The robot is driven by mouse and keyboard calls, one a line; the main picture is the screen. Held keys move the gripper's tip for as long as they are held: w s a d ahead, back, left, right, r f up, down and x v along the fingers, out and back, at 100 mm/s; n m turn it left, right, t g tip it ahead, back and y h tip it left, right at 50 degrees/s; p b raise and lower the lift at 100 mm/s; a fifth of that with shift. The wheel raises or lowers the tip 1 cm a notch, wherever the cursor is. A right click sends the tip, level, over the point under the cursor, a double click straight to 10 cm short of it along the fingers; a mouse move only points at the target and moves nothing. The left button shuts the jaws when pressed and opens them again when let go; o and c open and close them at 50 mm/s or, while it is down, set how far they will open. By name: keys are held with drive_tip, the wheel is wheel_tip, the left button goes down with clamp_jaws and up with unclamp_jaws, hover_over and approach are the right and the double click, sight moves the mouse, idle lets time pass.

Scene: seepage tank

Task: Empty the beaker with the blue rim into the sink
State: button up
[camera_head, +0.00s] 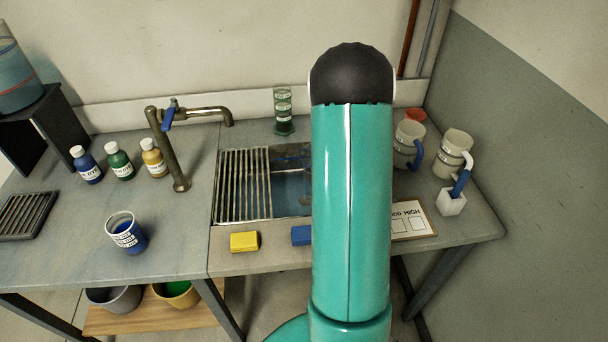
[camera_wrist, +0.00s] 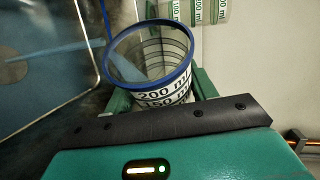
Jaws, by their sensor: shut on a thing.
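The beaker with the blue rim (camera_wrist: 178,72) shows in the wrist view, with 200 ml and 150 ml marks on its wall. My gripper (camera_wrist: 160,94) is shut on it, with a green finger on either side. Its mouth is tilted toward the wrist camera, and I see no clear liquid level inside. The sink (camera_head: 291,190) is a basin of water in the middle of the bench in the head view. The sink's edge and water also show left of the beaker in the wrist view (camera_wrist: 45,55). My arm hides the gripper and held beaker in the head view.
A grate (camera_head: 243,185) covers the sink's left side. A tap (camera_head: 172,145) stands left of it. A green-marked cylinder (camera_head: 284,110) stands behind the sink. A beaker of blue liquid (camera_head: 126,235) stands at left; jugs (camera_head: 452,155) stand at right. Sponges (camera_head: 244,242) lie in front.

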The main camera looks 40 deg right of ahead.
drive_tip(key=shift+a+r+n+h, duration=0.2)
drive_tip(key=shift+n+h, duration=0.1)
drive_tip(key=shift+n, duration=0.2)
idle(0.5)
